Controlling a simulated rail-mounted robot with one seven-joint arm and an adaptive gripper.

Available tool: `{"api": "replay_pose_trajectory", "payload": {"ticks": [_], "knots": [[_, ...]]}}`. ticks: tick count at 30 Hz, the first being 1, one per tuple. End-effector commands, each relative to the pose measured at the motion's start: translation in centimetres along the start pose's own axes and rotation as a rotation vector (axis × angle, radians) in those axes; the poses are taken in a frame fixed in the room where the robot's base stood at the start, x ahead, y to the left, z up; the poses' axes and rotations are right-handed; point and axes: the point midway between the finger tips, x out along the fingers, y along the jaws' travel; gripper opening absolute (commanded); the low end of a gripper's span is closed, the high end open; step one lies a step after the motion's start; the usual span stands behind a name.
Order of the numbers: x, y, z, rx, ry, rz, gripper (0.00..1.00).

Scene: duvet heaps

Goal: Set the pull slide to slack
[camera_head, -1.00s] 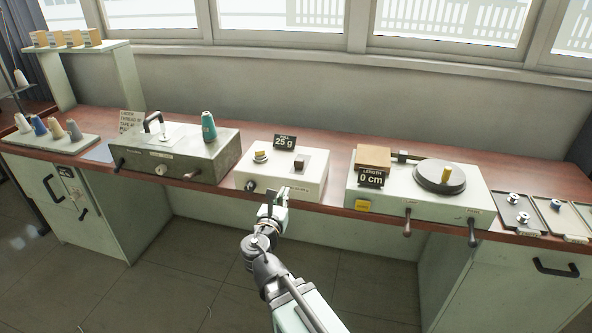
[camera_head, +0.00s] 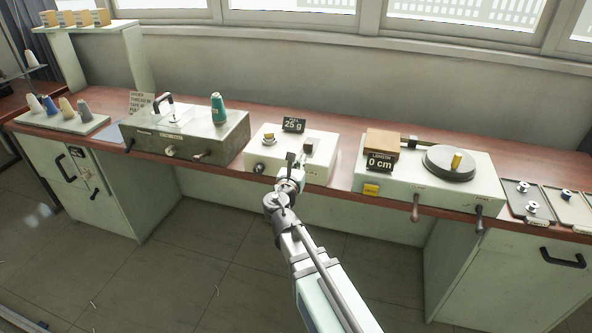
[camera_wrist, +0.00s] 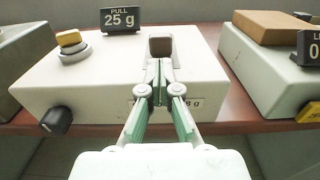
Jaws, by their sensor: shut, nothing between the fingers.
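The pull box (camera_head: 318,172) is a white case at the middle of the bench; it also shows in the wrist view (camera_wrist: 90,85). Its display (camera_wrist: 121,19) reads "PULL 25 g". A black knob (camera_wrist: 56,121) is on its front face at the left. A yellow-topped round part (camera_wrist: 72,42) sits on top at the left. A brown block (camera_wrist: 160,46) sits on a light plate on top at the right. My gripper (camera_wrist: 159,66) is shut and empty, its tips in front of the brown block. The front label is partly hidden by my fingers, and I cannot tell whether they touch the box.
A grey-green box (camera_head: 190,140) with a teal cone (camera_head: 218,108) stands to the left. A length box (camera_head: 400,192) with a round disc (camera_head: 449,165) and a "0 cm" display (camera_head: 380,162) stands to the right. Free floor lies before the bench.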

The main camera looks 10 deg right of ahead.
Motion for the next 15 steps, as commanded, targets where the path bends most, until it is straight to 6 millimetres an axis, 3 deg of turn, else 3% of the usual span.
{"api": "replay_pose_trajectory", "payload": {"ticks": [1, 6, 15], "knots": [[1.3, 0.1, 0.0, 0.0, 0.0, -0.002, 0.0], [3.8, 0.1, 0.0, -0.001, 0.0, -0.001, 0.0], [5.4, 0.0, 0.0, -0.001, 0.0, 0.0, 0.0]]}}
